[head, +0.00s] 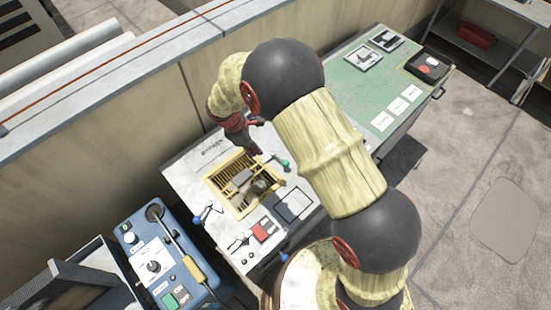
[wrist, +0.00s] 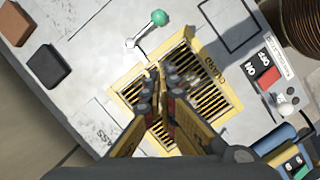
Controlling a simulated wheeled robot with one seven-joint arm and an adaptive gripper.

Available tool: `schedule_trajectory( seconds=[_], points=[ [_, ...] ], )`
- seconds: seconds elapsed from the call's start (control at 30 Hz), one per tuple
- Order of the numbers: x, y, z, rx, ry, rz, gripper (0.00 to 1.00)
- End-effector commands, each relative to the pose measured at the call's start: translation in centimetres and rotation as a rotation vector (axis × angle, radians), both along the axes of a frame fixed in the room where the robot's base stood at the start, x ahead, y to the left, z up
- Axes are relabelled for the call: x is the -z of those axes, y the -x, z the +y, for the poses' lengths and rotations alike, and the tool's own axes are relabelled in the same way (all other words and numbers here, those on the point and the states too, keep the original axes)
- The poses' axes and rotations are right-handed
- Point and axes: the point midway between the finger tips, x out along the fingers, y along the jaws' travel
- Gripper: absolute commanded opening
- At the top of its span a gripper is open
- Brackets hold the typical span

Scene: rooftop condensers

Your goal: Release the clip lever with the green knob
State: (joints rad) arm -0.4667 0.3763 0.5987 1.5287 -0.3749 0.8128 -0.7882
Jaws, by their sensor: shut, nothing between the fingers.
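The clip lever with the green knob (wrist: 159,18) stands beyond the yellow grille frame in the wrist view, its pale arm running down to a pivot on the white panel. In the head view the green knob (head: 285,162) is at the right of the grille. My gripper (wrist: 157,75) is shut and empty over the yellow-framed grille (wrist: 222,104), apart from the knob. In the head view my gripper (head: 256,151) is at the back edge of the grille (head: 213,184), with my arm passing over the panel's right side.
A blue-knobbed lever (head: 197,220) is at the grille's left. A blue control box (head: 130,238) with a yellow-handled cable stands at lower left. A green-topped bench (head: 375,85) is at the back right. Brown (wrist: 17,22) and black (wrist: 48,66) blocks lie on the panel.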

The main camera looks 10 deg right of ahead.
Motion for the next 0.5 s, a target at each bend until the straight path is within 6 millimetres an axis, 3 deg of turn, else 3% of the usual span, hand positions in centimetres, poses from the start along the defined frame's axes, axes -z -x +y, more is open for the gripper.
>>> schedule_trajectory(
  seconds=[0.5],
  points=[
    [0.12,-0.01,-0.03,-0.036,-0.002,0.011,0.00]
  ],
)
